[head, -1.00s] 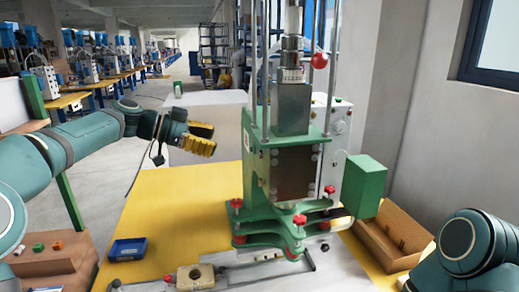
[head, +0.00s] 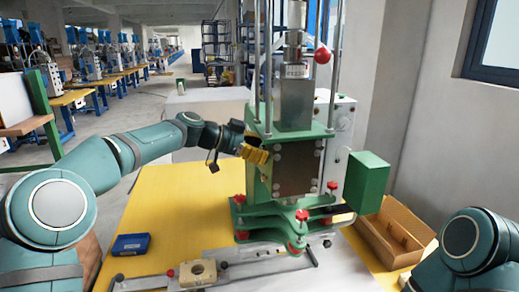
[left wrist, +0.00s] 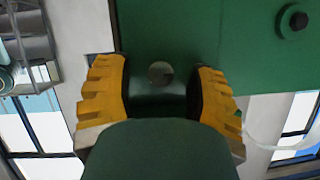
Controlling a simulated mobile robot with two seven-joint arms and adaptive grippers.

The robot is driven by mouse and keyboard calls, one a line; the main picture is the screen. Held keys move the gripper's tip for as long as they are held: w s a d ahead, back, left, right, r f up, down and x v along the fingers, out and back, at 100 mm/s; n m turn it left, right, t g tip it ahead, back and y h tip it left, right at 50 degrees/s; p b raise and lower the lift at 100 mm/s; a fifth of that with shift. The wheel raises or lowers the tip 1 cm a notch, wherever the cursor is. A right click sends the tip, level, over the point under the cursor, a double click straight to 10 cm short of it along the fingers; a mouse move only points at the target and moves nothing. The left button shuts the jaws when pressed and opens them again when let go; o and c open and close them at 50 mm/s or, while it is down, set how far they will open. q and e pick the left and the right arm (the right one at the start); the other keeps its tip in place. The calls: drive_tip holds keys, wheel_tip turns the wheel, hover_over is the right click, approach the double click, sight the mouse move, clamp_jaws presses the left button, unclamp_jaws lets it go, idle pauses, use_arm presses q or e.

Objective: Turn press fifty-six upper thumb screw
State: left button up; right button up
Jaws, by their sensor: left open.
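The press (head: 297,172) is a green frame with a dark metal block and a steel column, standing on the yellow table. Several red-headed thumb screws show low on it, among them one at the left (head: 239,198), one at the right (head: 332,185) and one at the front (head: 301,215). I cannot tell which is the upper thumb screw meant. My left gripper (head: 257,153), with yellow fingers, is open beside the upper left of the green frame. In the left wrist view a green surface (left wrist: 205,35) lies beyond the open fingers. My right gripper is out of view.
A red ball knob (head: 323,56) sits on the press's upper right. A green box (head: 367,182) juts out at the right, above a cardboard tray (head: 376,250).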

use_arm(q)
clamp_jaws()
idle(0.3)
drive_tip(key=p, duration=0.1)
drive_tip(key=n+g+p, duration=0.1)
drive_tip(key=shift+r+n+p, duration=0.25)
drive_tip(key=shift+n+p, duration=0.05)
drive_tip(key=shift+p, duration=0.1)
drive_tip(key=n+g+p, duration=0.1)
drive_tip(key=n+p, duration=0.1)
drive_tip(key=p, duration=0.1)
drive_tip(key=shift+w+g+h, duration=0.1)
drive_tip(key=shift+g+h, duration=0.2)
drive_tip(key=shift+h, duration=0.1)
drive_tip(key=shift+f+n+g+p, duration=0.1)
drive_tip(key=shift+n+g+p, duration=0.2)
drive_tip(key=shift+n+p, duration=0.45)
